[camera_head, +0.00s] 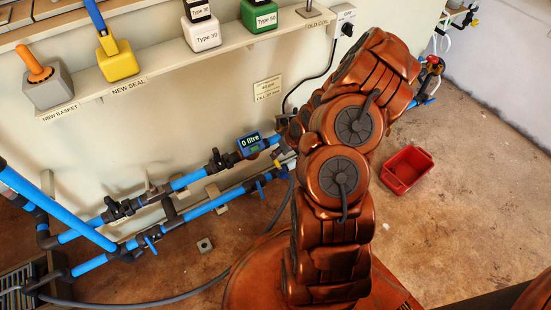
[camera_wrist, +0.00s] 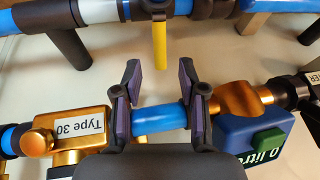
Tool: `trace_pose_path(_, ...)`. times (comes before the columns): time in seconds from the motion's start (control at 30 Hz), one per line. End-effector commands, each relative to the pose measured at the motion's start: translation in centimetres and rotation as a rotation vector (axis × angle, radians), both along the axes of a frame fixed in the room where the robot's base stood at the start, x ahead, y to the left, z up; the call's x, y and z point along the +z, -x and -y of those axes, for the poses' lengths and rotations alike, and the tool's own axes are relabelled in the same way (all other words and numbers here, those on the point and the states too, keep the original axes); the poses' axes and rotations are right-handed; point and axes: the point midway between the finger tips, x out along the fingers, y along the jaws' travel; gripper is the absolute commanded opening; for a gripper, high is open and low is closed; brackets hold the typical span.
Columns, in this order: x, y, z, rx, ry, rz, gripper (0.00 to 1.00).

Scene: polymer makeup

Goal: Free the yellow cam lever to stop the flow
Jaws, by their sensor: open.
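The yellow cam lever (camera_wrist: 159,45) hangs from the dark collar of a pipe at the top middle of the wrist view. My gripper (camera_wrist: 160,82) is open, with its purple-padded fingers spread on either side of the view's middle. The lever shows beyond and between the fingertips, and nothing is held. A blue pipe piece (camera_wrist: 160,119) lies behind the fingers, lower in that view. In the head view my arm covers my gripper; a small yellow piece (camera_head: 279,164) shows beside the pipes, too small to identify surely.
A brass "Type 30" housing (camera_wrist: 80,128) and a blue litre meter (camera_wrist: 250,140) flank the gripper. Blue pipes (camera_head: 205,207) run along the wall. A shelf (camera_head: 165,73) with several coloured blocks is above. A red crate (camera_head: 407,170) stands on the floor at right.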

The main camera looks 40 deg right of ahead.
Motion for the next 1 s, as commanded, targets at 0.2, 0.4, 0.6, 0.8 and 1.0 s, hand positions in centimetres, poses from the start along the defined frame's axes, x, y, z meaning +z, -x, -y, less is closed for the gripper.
trace_pose_path(0.2,-3.0,-1.2,-0.6,0.001,-0.001,-0.001,0.41)
trace_pose_path(0.4,-4.2,-1.7,-0.7,0.0,0.0,-0.001,0.41)
trace_pose_path(0.6,-4.3,-1.8,-0.8,-0.001,0.001,0.0,0.41)
trace_pose_path(0.8,-4.3,-1.8,-0.8,0.0,0.001,0.0,0.32)
trace_pose_path(1.0,-4.3,-1.8,-0.8,0.0,0.001,0.0,0.11)
